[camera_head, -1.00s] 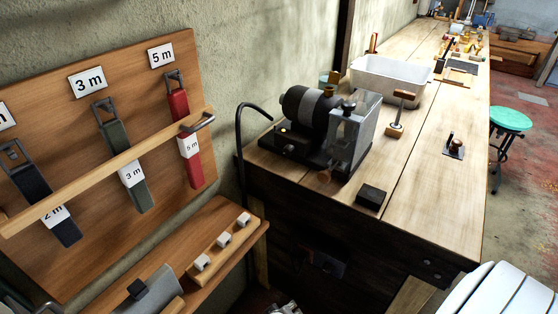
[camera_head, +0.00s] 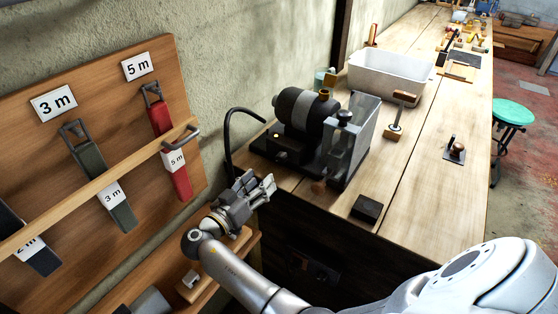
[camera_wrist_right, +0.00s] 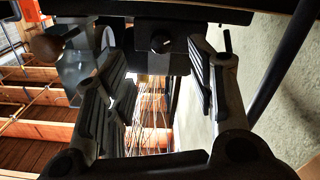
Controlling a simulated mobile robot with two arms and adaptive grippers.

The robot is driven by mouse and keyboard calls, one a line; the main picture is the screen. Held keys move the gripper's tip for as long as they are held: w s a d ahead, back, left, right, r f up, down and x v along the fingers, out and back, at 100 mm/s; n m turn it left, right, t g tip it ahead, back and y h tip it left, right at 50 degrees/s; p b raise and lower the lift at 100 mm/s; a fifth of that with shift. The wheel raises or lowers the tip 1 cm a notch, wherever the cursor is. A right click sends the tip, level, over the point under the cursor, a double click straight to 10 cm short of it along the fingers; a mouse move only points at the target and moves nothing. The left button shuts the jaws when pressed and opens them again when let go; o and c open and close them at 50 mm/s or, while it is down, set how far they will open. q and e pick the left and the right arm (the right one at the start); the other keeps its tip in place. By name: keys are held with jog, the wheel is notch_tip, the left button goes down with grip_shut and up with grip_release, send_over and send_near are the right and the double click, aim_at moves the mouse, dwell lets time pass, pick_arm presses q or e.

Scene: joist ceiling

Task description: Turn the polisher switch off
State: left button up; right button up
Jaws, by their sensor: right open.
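The polisher (camera_head: 303,112) stands on the near end of the workbench, a dark motor with a clear guard on a black base. In the right wrist view a round dark knob with a light mark (camera_wrist_right: 160,42) shows on a black block between the fingers, apparently the switch. My right gripper (camera_head: 268,186) is open and empty, just in front of and below the polisher base. My left gripper is not in view.
A wooden knob (camera_head: 318,187) sticks out right of my gripper. A black hose (camera_head: 228,140) curves up beside the wall. The strap board (camera_head: 120,150) stands close on the left. A black block (camera_head: 367,208) and a white tub (camera_head: 392,76) are on the bench.

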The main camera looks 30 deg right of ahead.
aim_at(279, 161)
jog(key=p+x, duration=0.1)
jog(key=x, duration=0.2)
jog(key=p+x, duration=0.1)
jog(key=x, duration=0.2)
jog(key=p+x, duration=0.1)
jog(key=x, duration=0.2)
jog(key=shift+w+r+p, duration=0.15)
jog(key=shift+r+p, duration=0.15)
jog(key=shift+r, duration=0.05)
jog(key=shift+x, duration=0.8)
jog(key=shift+f, duration=0.15)
jog(key=shift+c, duration=0.3)
jog(key=c, duration=1)
